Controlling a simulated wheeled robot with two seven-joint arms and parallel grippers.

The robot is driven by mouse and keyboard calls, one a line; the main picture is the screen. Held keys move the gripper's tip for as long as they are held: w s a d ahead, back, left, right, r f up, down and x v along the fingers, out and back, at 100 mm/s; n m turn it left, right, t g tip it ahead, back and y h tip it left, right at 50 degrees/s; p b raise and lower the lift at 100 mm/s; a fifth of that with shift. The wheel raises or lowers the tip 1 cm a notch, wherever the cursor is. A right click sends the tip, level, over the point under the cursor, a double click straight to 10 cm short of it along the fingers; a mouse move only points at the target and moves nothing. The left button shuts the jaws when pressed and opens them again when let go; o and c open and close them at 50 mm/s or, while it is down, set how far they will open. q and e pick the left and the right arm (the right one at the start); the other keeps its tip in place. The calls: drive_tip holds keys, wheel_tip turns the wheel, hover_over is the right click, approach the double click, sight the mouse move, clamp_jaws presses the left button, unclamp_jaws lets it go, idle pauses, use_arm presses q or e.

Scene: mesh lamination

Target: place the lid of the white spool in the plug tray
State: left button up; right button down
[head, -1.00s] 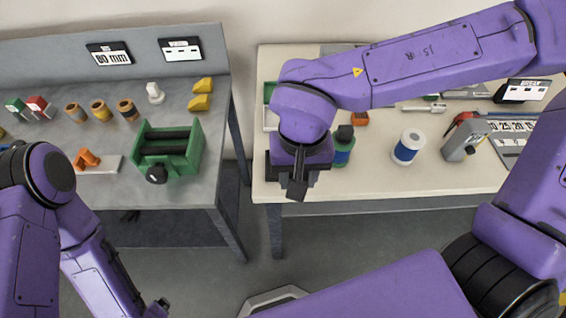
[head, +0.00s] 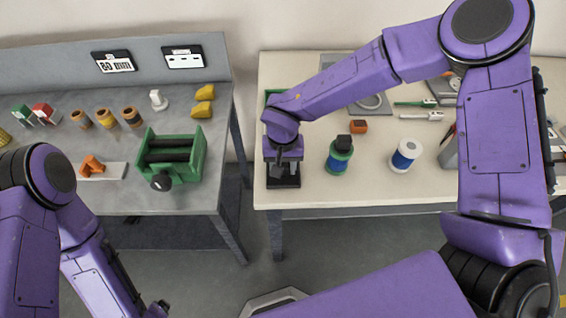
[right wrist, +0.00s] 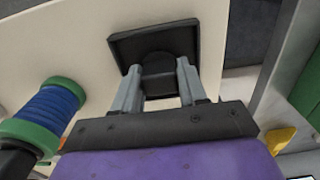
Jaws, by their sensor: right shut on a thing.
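The white spool (head: 404,155), wound in blue, stands to the right without a lid on top. A green-edged tray (head: 275,97), possibly the plug tray, is mostly hidden behind my right arm.
A green spool (head: 339,157) with a black top stands close right of the held lid. An orange block (head: 358,126) is behind it. The grey bench (head: 120,198) at left holds a green roller device (head: 172,155) and several bobbins. A gap separates bench and table.

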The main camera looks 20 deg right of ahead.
sight(283, 165)
drive_tip(key=shift+f, duration=0.1)
drive_tip(key=c, duration=0.9)
unclamp_jaws()
wheel_tip(283, 165, up, 12)
drive_tip(key=b, duration=0.1)
